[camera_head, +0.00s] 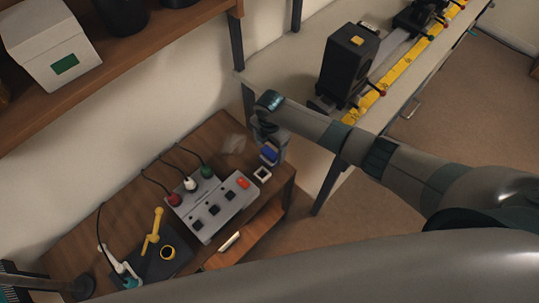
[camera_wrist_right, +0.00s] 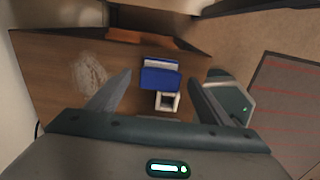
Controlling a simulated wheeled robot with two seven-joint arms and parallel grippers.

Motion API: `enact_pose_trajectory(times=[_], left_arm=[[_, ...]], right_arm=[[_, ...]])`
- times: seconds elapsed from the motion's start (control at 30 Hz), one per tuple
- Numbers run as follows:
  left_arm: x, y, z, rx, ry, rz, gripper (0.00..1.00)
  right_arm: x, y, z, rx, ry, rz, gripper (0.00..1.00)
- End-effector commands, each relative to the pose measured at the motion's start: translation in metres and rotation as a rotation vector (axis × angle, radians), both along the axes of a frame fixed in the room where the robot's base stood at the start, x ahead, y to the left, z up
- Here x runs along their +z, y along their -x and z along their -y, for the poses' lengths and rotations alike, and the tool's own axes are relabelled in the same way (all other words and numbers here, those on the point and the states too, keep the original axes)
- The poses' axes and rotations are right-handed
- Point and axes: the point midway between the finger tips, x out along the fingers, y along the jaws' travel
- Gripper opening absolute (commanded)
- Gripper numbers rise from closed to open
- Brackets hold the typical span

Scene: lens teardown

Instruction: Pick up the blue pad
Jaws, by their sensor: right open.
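The blue pad (camera_head: 269,152) is a small blue block at the right end of the wooden table. In the right wrist view the blue pad (camera_wrist_right: 160,76) shows between the two fingers, with a pale grey-white strip along its far side. My right gripper (camera_head: 272,146) reaches down over it from the right arm. In the right wrist view its fingers (camera_wrist_right: 158,84) are spread wide, one on each side of the pad, with visible gaps. Whether the fingertips are level with the pad I cannot tell. My left gripper is not in view.
A small white square frame (camera_head: 262,174) lies just in front of the pad. A grey control box (camera_head: 212,207) with plugs and cables stands to the left. A whitish smear (camera_head: 232,144) marks the wood. A bench (camera_head: 284,72) with a black box (camera_head: 349,66) stands behind.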

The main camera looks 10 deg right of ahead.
Motion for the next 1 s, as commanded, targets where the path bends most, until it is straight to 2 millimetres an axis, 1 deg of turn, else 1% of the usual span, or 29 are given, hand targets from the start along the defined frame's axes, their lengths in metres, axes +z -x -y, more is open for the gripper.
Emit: enact_pose_trajectory(times=[0.03, 0.07, 0.2, 0.3, 0.8, 0.83, 0.87, 0.9, 1.0], left_arm=[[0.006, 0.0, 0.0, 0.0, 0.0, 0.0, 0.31], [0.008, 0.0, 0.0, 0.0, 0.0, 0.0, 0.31], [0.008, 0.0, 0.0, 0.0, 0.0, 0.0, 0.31], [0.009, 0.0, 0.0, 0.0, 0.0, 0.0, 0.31], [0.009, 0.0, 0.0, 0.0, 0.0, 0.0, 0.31], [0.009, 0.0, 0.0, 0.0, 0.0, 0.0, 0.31], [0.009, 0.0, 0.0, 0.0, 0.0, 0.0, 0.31], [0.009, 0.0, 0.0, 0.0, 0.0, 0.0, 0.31], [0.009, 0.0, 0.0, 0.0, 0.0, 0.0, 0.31]], right_arm=[[-0.003, 0.002, -0.001, -0.001, 0.0, -0.002, 0.73], [-0.006, 0.002, -0.001, -0.001, 0.0, -0.004, 0.73], [-0.022, 0.001, -0.001, -0.001, 0.0, -0.001, 0.73], [-0.027, 0.001, -0.001, 0.0, 0.0, 0.0, 0.73], [-0.029, 0.001, -0.001, 0.0, -0.001, 0.001, 0.73], [-0.029, 0.001, -0.001, 0.0, -0.001, 0.001, 0.69], [-0.029, 0.001, -0.001, 0.0, -0.001, 0.001, 0.61], [-0.029, 0.001, -0.001, 0.0, -0.001, 0.001, 0.52], [-0.029, 0.001, -0.001, 0.0, 0.0, 0.0, 0.29]])
